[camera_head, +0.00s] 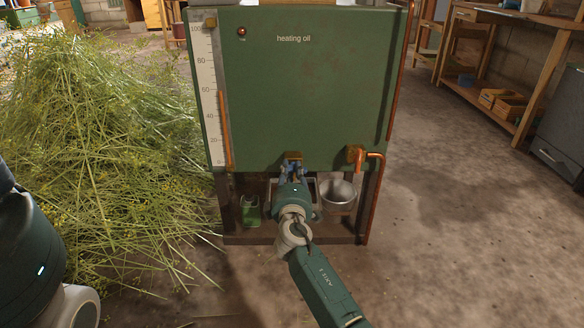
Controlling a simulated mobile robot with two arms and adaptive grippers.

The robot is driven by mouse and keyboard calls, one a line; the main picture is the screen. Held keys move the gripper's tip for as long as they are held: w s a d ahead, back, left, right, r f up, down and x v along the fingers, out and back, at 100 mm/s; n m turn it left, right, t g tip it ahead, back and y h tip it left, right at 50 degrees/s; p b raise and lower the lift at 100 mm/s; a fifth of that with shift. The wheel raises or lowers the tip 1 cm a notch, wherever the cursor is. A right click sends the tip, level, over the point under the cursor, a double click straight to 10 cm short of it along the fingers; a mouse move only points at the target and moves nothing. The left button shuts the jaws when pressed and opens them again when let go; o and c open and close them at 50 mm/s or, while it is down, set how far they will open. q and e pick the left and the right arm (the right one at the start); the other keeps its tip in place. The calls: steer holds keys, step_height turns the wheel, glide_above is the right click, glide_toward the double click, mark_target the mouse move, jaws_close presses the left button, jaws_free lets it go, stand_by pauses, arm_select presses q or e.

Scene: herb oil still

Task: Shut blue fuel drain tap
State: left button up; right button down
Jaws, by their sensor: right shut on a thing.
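The green heating oil tank (305,95) stands on a dark frame in the middle of the view. A brass fitting (292,155) sits at its bottom edge, with the blue fuel drain tap (292,168) just below it. My right gripper (293,174) reaches up to the tap from the front and is shut on it. The fingers and wrist cover most of the tap, so I cannot tell which way its handle is turned. My left gripper is not in view.
A metal bowl (338,194) and a small green can (250,211) stand under the tank. A copper pipe (374,200) runs down its right side. A heap of cut herbs (100,150) fills the left. The floor on the right is clear up to a wooden bench (520,20).

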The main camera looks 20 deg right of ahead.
steer(key=shift+n+p, duration=0.4)
steer(key=shift+n, duration=0.7)
steer(key=c, duration=1.6)
jaws_free()
steer(key=v, duration=1.2)
